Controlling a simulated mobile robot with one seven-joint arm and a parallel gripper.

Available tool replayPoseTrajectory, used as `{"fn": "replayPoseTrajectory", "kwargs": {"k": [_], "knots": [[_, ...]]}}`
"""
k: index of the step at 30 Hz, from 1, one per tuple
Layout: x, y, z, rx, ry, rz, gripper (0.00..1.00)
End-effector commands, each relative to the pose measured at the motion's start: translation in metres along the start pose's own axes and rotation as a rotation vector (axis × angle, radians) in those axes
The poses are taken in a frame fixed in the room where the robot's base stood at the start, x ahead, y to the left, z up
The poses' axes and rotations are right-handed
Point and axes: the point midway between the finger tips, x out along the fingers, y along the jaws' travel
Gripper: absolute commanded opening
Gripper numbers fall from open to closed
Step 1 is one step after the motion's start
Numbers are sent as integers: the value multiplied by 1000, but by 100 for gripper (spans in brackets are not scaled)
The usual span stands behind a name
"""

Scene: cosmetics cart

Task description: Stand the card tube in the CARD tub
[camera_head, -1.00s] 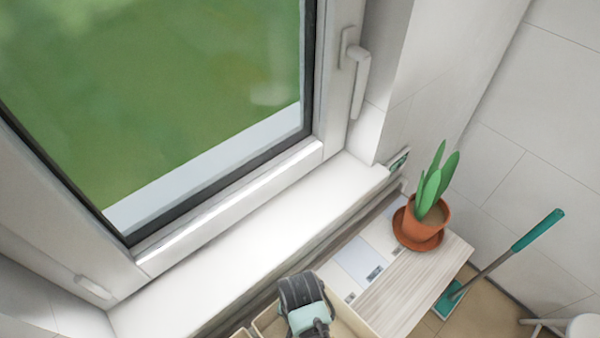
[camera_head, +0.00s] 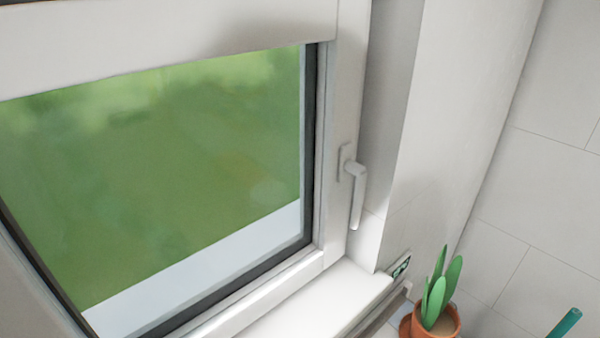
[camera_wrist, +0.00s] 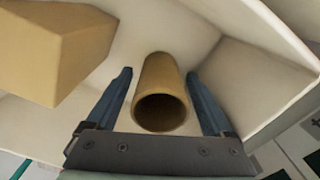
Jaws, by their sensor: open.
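The card tube (camera_wrist: 162,88) is a brown hollow cylinder in the wrist view, its open end facing the camera. My gripper (camera_wrist: 160,73) is open, with one blue finger on each side of the tube. A narrow gap shows between each finger and the tube, so the tube is not gripped. The tube is inside a pale-walled container (camera_wrist: 245,75). The head view shows neither my gripper nor the tube. I cannot make out a tub marked CARD in either view.
A tan block-like object (camera_wrist: 55,50) is in the container, left of the tube. In the head view a potted plant (camera_head: 438,318) stands at the lower right, near the white windowsill (camera_head: 325,295). A window handle (camera_head: 355,190) juts out above the sill.

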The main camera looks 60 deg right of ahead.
Motion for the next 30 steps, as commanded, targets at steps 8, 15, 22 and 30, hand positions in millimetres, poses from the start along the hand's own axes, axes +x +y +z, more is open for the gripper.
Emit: {"fn": "replayPoseTrajectory", "kwargs": {"k": [8, 15, 22, 30], "knots": [[-51, -1, -1, 1, 4, -4, 86], [-97, -1, -1, 1, 3, -4, 86], [-114, 0, 0, 1, 0, -1, 86], [-115, 0, 0, 1, 0, 0, 86]]}}
